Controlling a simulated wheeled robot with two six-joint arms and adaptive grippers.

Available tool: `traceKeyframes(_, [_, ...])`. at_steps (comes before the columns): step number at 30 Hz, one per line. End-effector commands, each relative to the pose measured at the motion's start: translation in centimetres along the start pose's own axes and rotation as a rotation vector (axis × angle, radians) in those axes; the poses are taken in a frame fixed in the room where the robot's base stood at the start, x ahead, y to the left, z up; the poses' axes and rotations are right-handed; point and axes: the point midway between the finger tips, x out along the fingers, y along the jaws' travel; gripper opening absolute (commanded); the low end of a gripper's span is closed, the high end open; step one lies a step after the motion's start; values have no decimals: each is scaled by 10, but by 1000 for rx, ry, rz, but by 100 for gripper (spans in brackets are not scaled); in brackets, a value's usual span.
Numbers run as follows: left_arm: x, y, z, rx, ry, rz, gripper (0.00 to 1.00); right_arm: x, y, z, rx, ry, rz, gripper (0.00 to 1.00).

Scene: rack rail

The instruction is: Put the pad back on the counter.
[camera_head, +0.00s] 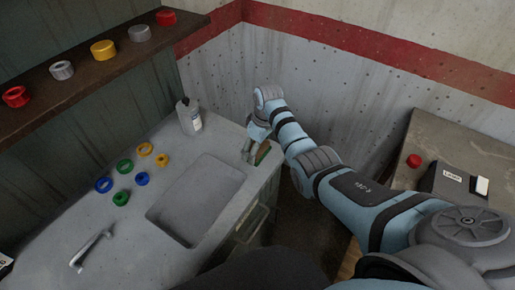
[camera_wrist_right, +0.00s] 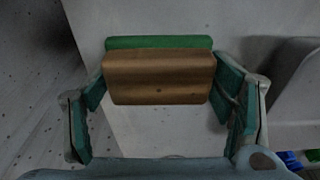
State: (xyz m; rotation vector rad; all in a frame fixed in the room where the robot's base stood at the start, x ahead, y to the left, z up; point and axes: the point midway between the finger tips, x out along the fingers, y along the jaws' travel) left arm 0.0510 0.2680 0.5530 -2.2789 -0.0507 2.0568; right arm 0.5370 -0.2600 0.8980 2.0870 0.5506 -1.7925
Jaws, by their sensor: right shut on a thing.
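The pad, brown with a green layer, shows in the right wrist view (camera_wrist_right: 158,78) and in the head view (camera_head: 262,154). My right gripper (camera_head: 256,142) is shut on it, with one finger at each end of the pad in the wrist view. The pad is at the back right corner of the grey counter (camera_head: 165,262), beside the sink. I cannot tell whether it touches the counter top. The fingers partly hide it in the head view. My left gripper is not in view.
The sink basin (camera_head: 197,198) lies just left of the gripper. A bottle (camera_head: 189,116) stands behind, with several coloured rings (camera_head: 124,166) to the left and a faucet (camera_head: 92,248) in front. A shelf (camera_head: 95,72) holds more rings. A side table (camera_head: 455,140) stands right.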

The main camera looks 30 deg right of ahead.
Motion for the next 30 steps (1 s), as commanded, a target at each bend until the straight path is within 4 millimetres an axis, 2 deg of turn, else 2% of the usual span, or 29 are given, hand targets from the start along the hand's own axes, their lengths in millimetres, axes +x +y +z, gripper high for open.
traceKeyframes(6, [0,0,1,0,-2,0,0,0,0,0,0,0,0,50])
traceKeyframes(7, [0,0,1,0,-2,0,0,1,0,0,0,0,0,78])
traceKeyframes(10, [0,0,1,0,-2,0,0,0,0,0,0,0,0,94])
traceKeyframes(11, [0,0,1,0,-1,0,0,0,0,0,0,0,0,96])
traceKeyframes(23, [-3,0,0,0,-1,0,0,-5,0,-1,0,0,1,96])
traceKeyframes(26, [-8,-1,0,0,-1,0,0,-18,1,-1,1,1,2,96])
traceKeyframes(30, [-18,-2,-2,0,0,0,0,-51,1,-1,1,3,3,96])
